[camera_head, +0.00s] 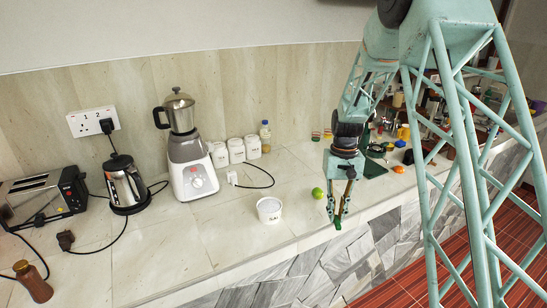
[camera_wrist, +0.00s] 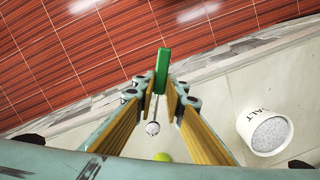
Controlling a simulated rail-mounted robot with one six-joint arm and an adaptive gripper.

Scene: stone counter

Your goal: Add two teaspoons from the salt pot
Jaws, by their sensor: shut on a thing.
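The white salt pot (camera_head: 269,211) stands upright and open on the counter, left of my gripper (camera_head: 338,218). In the wrist view the pot (camera_wrist: 247,132) is at the right, its lettering partly readable and pale, grainy salt (camera_wrist: 271,134) inside. My gripper (camera_wrist: 162,92) is shut on the green handle of a teaspoon (camera_wrist: 162,68), near the counter's front edge and apart from the pot. The spoon's thin shaft runs between the fingers to a small round bowl (camera_wrist: 152,128). I cannot tell whether the bowl holds anything. In the head view only some green handle (camera_head: 338,225) shows.
A lime (camera_head: 317,193) lies between pot and gripper. A mixer grinder (camera_head: 186,150), a kettle (camera_head: 126,186) and several white canisters (camera_head: 236,150) stand behind and left. A cable (camera_head: 262,170) lies behind the pot. Small items crowd the right.

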